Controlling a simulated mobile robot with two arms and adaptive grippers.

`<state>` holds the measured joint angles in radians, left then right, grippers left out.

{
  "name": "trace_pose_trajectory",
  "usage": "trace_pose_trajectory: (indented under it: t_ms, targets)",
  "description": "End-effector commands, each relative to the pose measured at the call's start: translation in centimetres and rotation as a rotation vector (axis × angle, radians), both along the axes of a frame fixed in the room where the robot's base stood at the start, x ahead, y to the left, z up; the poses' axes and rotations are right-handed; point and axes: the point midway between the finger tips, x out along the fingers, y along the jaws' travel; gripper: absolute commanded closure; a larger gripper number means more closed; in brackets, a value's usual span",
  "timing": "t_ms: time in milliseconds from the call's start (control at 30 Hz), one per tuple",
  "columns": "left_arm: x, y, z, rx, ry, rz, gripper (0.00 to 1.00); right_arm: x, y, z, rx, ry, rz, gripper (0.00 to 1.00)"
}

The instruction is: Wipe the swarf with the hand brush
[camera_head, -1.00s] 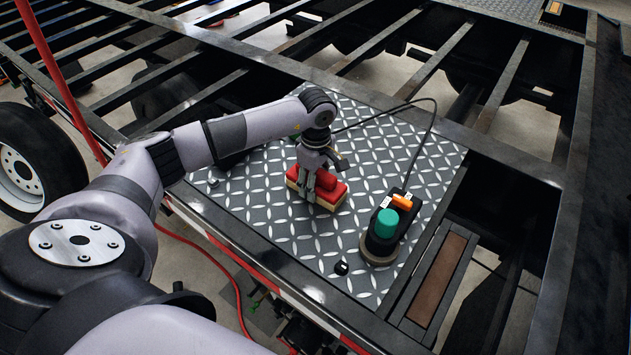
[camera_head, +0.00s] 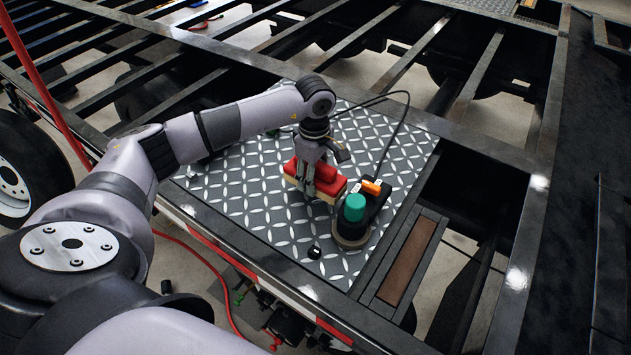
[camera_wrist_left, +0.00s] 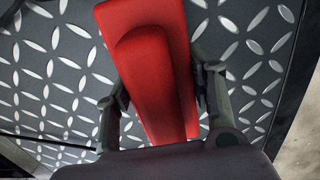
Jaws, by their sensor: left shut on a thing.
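The hand brush (camera_head: 327,179) has a red body and a pale lower part. It is on or just above the diamond-patterned metal plate (camera_head: 255,200); I cannot tell if it touches. My left gripper (camera_head: 312,188) comes from above and is shut on the brush. In the left wrist view, the red brush (camera_wrist_left: 152,65) lies between the two fingers (camera_wrist_left: 160,100). I cannot make out any swarf on the plate. My right gripper is out of view.
A sander-like power tool with a green knob (camera_head: 354,207) and orange switch (camera_head: 371,187) stands just right of the brush. Its black cable (camera_head: 408,120) curves behind. A small black piece (camera_head: 314,252) lies near the front edge. Open frame gaps surround the plate.

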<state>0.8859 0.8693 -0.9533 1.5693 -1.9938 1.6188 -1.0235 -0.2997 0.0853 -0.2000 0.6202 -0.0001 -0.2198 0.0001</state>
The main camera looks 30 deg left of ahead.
Motion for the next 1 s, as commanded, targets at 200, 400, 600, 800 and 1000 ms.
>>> trace_pose_trajectory:
  t_ms: [200,400,600,800,1000]
  targets:
    - [-0.1,0.3,2.0,0.002,0.005,0.007,0.77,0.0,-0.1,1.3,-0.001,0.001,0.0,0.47]
    - [-0.2,0.5,3.8,0.002,0.005,0.012,0.77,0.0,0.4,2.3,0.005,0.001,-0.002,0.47]
    - [-0.2,0.6,5.1,0.001,0.005,0.016,0.77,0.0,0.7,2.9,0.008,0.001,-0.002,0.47]
    - [-0.2,0.7,5.2,0.001,0.006,0.017,0.77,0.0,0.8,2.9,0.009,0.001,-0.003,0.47]
    - [-0.2,0.7,5.2,0.001,0.005,0.017,0.77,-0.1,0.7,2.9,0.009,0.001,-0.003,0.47]
